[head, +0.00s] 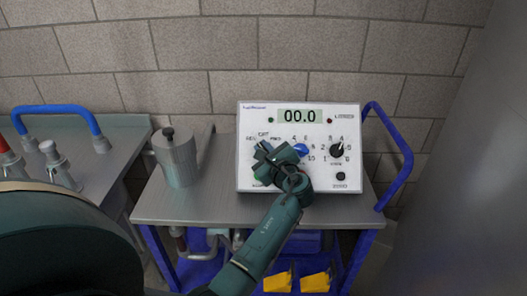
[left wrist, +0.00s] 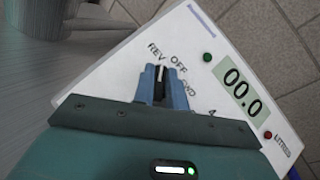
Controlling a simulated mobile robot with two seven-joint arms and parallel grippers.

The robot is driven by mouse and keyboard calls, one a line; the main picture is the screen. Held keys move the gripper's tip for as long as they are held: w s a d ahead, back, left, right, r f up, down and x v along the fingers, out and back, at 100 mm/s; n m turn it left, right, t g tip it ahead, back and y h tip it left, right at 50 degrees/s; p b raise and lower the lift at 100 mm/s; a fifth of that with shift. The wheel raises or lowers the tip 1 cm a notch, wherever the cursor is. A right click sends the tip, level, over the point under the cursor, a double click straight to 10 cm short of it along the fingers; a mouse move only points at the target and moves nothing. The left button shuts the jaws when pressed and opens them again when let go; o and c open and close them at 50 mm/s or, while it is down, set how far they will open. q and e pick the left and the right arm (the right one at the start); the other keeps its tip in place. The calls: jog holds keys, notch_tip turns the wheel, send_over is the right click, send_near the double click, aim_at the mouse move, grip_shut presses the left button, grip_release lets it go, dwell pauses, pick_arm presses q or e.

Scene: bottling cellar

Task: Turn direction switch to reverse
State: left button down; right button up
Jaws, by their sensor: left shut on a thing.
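A white control box (head: 258,182) with a display reading 00.0 stands upright on a metal cart. The direction switch (left wrist: 160,86) is a dark knob at its left side, labelled REV, OFF and FWD in the left wrist view. My left gripper (head: 267,155) is at the panel, with its two blue fingers (left wrist: 161,84) closed on either side of the knob. A pale mark on the knob points up in the left wrist view, roughly toward REV; its exact setting is hard to tell. In the head view the gripper hides the switch. My right gripper is not in view.
Beside the switch are a blue knob (head: 300,150) and a black knob (head: 353,145). A metal canister (head: 177,160) stands left of the box on the cart top (head: 212,208). A blue cart handle (head: 404,160) rises at right. A bench with bottles (head: 60,168) is at far left.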

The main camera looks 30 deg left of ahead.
pick_arm(q)
jog(key=shift+n+g, duration=0.6)
jog(key=shift+n, duration=0.1)
jog(key=c, duration=1.4)
grip_release()
jog(key=shift+c, duration=0.2)
